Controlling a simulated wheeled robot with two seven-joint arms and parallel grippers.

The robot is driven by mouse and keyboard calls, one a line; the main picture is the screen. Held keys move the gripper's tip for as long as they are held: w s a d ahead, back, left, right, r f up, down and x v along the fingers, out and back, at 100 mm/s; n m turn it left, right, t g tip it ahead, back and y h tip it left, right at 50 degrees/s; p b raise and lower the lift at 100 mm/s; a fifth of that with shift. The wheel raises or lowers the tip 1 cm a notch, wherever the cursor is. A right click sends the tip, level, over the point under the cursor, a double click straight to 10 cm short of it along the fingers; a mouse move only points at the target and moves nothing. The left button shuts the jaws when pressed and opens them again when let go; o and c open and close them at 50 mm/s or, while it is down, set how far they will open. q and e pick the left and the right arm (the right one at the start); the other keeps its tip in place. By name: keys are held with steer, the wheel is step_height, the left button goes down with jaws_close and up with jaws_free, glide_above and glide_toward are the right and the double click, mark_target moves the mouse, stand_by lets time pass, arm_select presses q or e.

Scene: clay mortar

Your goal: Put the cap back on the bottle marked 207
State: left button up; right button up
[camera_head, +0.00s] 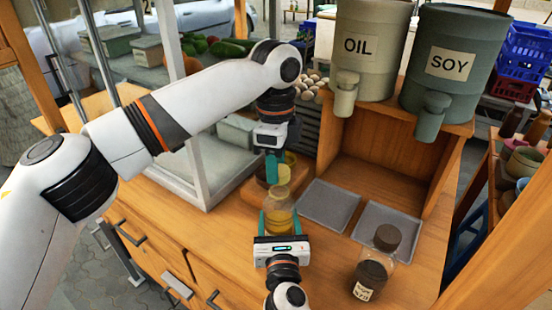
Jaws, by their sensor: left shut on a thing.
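A clear bottle with amber contents (280,221) stands upright on the wooden counter. My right gripper (280,224), coming from the bottom of the picture, has its teal fingers against both sides of it. My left gripper (278,168) points down right above the bottle's neck. A second bottle (371,273), with dark contents and a brown cap, stands to the right. I cannot read a 207 on either bottle.
Two grey trays (328,205) (390,228) lie right of the amber bottle. Behind them a wooden stand (384,150) carries the OIL (362,48) and SOY (452,62) containers. A white frame post (197,130) rises at the left.

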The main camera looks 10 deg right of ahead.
mark_target(281, 168)
stand_by(0.4)
arm_select(q)
steer(key=shift+f, duration=0.85)
steer(key=shift+f, duration=0.6)
arm_select(e)
jaws_close()
arm_select(q)
steer(key=m, duration=0.6)
steer(key=shift+w+d, duration=0.1)
steer(key=shift+d, duration=0.1)
steer(key=m, duration=0.4)
steer(key=shift+m, duration=0.4)
steer(key=m, duration=0.6)
steer(key=shift+d, duration=0.25)
steer(key=m, duration=0.6)
steer(key=shift+d, duration=0.1)
